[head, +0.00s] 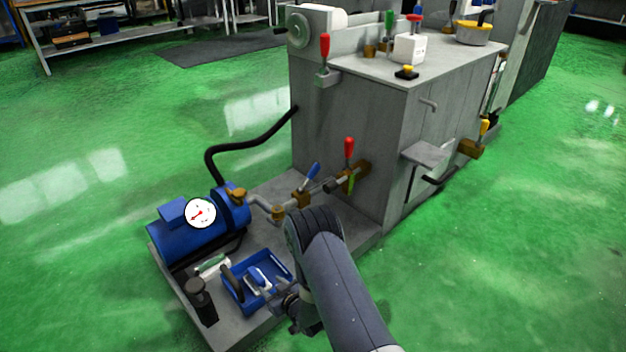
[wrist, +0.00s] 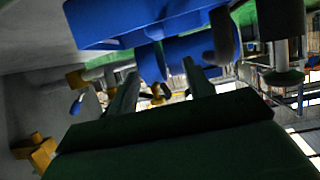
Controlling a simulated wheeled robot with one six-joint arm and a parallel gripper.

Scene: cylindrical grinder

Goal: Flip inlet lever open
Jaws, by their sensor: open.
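Several levers show in the head view, and I cannot tell for sure which is the inlet lever. A blue-handled lever (head: 313,171) sits on a brass valve in the pipe between the blue pump (head: 185,237) and the grey machine. A red-handled lever (head: 349,148) stands upright on a brass fitting at the machine's side, with a green handle (head: 351,183) below it. My gripper (wrist: 161,82) is open and empty between its fingers in the wrist view. In the head view it is low beside the blue tray, partly hidden by my arm, and apart from these levers.
The blue tray (head: 281,292) holds a blue-and-silver item and stands on the grey base plate. A dark bottle (head: 200,300) stands left of it. A black hose (head: 213,158) arcs to the machine. Another red lever (head: 324,50) is higher on the machine (head: 345,125). Green floor is clear around.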

